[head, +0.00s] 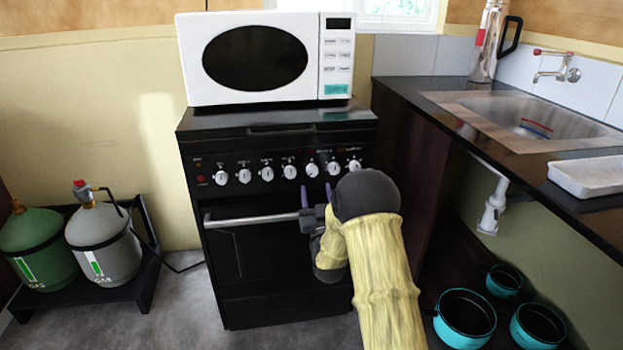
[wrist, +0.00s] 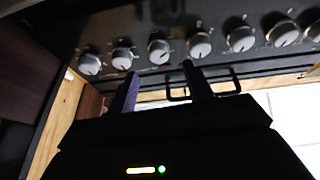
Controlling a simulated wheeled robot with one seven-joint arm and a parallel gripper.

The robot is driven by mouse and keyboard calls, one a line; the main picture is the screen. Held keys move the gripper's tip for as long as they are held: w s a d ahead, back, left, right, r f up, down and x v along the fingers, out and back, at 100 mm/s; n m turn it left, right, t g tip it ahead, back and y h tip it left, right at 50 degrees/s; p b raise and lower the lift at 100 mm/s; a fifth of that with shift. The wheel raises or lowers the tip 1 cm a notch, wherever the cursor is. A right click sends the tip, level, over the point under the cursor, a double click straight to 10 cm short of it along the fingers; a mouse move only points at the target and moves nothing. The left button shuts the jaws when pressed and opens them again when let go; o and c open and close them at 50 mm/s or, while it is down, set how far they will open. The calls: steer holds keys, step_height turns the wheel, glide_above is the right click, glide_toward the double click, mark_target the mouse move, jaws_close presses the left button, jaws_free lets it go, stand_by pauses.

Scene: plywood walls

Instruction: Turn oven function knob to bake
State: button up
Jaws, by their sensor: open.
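The black oven (head: 270,265) has a row of several white knobs across its front panel. My gripper (head: 316,189) is open, with its two dark purple fingers spread just in front of and below the knob (head: 312,169) third from the right in the head view. In the wrist view my gripper (wrist: 158,77) points at the panel. One knob (wrist: 160,51) lies just beyond the gap between the fingertips, and nothing is held. The fingers look apart from the knob. The knob labels are too small to read, so I cannot tell which one is the function knob.
A silver handle bar (head: 250,219) crosses the oven door below the panel. A white microwave (head: 190,60) stands on top. Gas bottles (head: 103,240) stand at left. A dark counter (head: 460,125) with a sink is at right, with teal pots (head: 465,318) on the floor below.

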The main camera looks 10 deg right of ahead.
mark_target(313, 173)
steer(key=x, duration=0.6)
steer(key=shift+b, duration=0.35)
steer(key=shift+f, duration=0.1)
steer(key=shift+c, duration=0.2)
